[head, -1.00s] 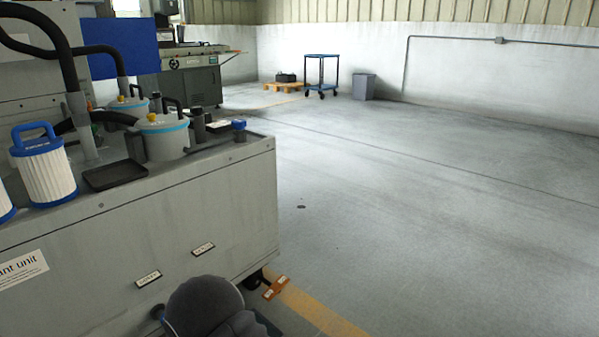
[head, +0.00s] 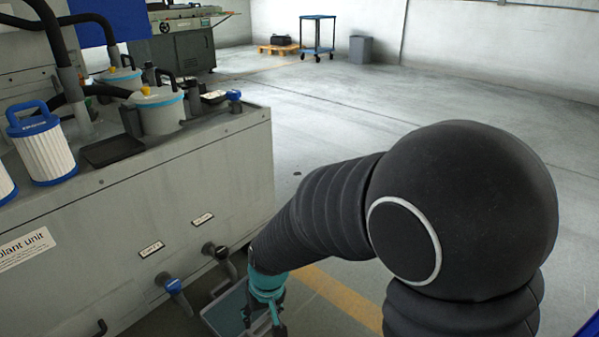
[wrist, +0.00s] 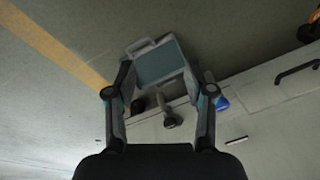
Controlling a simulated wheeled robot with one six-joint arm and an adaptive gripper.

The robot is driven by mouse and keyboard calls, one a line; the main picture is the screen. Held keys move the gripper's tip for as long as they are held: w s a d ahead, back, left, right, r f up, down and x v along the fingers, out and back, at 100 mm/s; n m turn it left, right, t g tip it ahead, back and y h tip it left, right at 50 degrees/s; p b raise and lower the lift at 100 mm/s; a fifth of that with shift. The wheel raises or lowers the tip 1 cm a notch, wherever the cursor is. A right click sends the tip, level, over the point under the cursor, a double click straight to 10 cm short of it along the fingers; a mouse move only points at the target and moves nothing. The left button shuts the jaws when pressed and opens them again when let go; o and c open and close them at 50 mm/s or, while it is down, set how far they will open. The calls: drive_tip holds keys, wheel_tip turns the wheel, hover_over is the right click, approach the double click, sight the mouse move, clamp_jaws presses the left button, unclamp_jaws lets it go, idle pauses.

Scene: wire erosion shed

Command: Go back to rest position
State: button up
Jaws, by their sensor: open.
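My gripper (head: 266,318) is low in front of the grey coolant unit (head: 110,225) in the head view, at the end of my dark arm. In the wrist view my gripper (wrist: 158,85) shows two fingers spread apart with nothing held between them. A grey tray with a blue-grey inside (wrist: 160,63) lies beyond the fingertips in the wrist view. In the head view the tray (head: 222,312) is partly hidden behind my gripper. A blue-handled valve (head: 174,290) and a dark valve (head: 216,254) stick out of the unit's front near it.
White filter cartridges (head: 45,150), a lidded pot (head: 160,110) and a black tray (head: 113,150) stand on the unit. A blue trolley (head: 317,35), a grey bin (head: 360,48) and a pallet (head: 278,48) are far back. The floor (head: 330,115) between is clear.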

drive_tip(key=s+d+r+m+t+h+p, duration=0.1)
drive_tip(key=s+d+r, duration=0.4)
drive_tip(key=d+r, duration=0.7)
drive_tip(key=s+d+r+m+t+p, duration=0.3)
drive_tip(key=s+d+r+p, duration=0.2)
drive_tip(key=d+r, duration=0.7)
wheel_tip(320, 180, up, 3)
drive_tip(key=shift+s+r+m+t+h, duration=0.2)
drive_tip(key=shift+s+m+t+h, duration=0.1)
drive_tip(key=shift+s+t+h, duration=0.1)
